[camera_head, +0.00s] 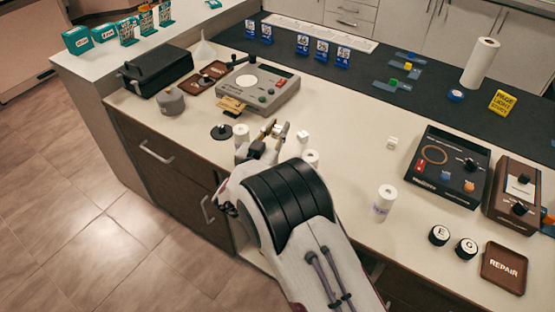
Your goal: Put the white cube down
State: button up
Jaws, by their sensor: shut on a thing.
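My gripper (276,130) is over the counter in the middle of the view, shut on what I take to be the white cube. My own fingers and wrist largely hide what lies between the fingertips. A small white block (302,136) shows just right of the fingertips; I cannot tell whether it touches them. Another small white cube (392,142) with dark marks stands on the pale counter (345,130) farther right, well apart from my gripper.
White cylinders stand left (241,132) and right (311,156) of my wrist, and another (384,203) farther right. A grey device (258,86) is behind my gripper, a black device (448,165) to the right.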

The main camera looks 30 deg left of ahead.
jog(key=shift+f, duration=0.1)
jog(key=shift+f, duration=2.4)
jog(key=shift+f, duration=2.3)
jog(key=shift+f, duration=0.25)
jog(key=o, duration=0.9)
jog(key=shift+v, duration=3.9)
